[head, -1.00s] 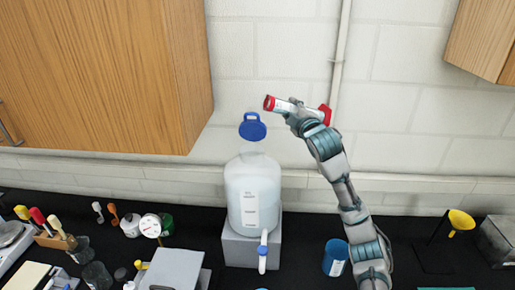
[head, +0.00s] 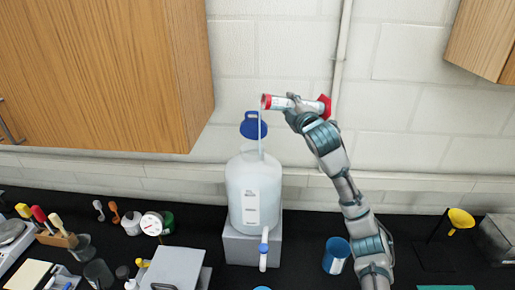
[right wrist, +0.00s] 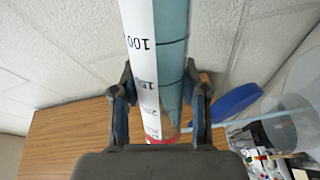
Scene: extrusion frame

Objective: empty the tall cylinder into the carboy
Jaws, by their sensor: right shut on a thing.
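The tall cylinder (head: 305,105), clear with red ends and a printed scale, lies nearly level above and right of the carboy. My right gripper (head: 291,113) is shut around its middle; in the right wrist view the fingers (right wrist: 160,108) flank the cylinder (right wrist: 145,45). A thin pale stream (head: 262,132) falls from its left end into the carboy's mouth. The carboy (head: 253,190) is translucent white and stands upright. Its blue cap (head: 253,128) is tipped up behind the mouth, also visible in the right wrist view (right wrist: 238,100). My left gripper is out of view.
The carboy stands on a grey block (head: 236,248), its blue-and-white tap (head: 263,250) facing forward. A blue cup (head: 335,258) is right of it, near my right arm. Wooden cabinets (head: 100,75) hang left. A yellow funnel (head: 461,219) stands far right.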

